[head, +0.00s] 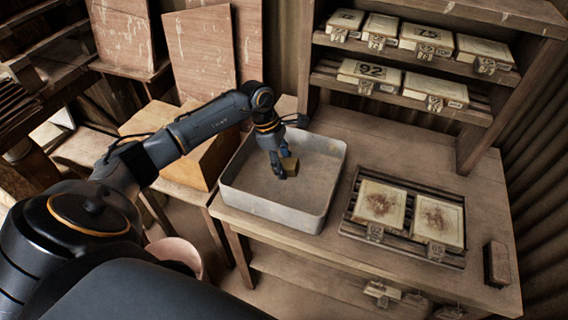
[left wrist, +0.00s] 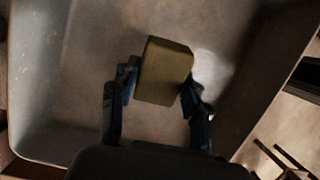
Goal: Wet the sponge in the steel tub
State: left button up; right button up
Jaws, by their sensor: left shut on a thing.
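The steel tub (head: 272,208) is a grey rectangular open basin on the wooden table. Its inside and rim also show in the left wrist view (left wrist: 40,100). My left gripper (head: 281,166) is over the tub, pointing down, shut on the yellow-brown block-shaped sponge (head: 290,165). In the left wrist view the sponge (left wrist: 165,72) sits between the two fingers of the gripper (left wrist: 160,95). The sponge appears above the tub's floor; I cannot tell whether it touches any water. My right gripper is not in view.
A slatted rack (head: 350,226) with two stained tiles (head: 380,204) stands right of the tub. A dark brush-like block (head: 497,264) lies at the table's right end. A shelf (head: 330,82) with several labelled tiles rises behind.

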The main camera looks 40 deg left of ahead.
aim_at(288, 163)
pick_arm(q)
jog(key=shift+r+p, duration=1.45)
jog(key=shift+r, duration=1.4)
jog(key=shift+r+p, duration=0.9)
jog(key=shift+r, duration=0.95)
notch_tip(288, 163, up, 4)
jog(key=shift+r+p, duration=0.1)
jog(key=shift+p, duration=0.8)
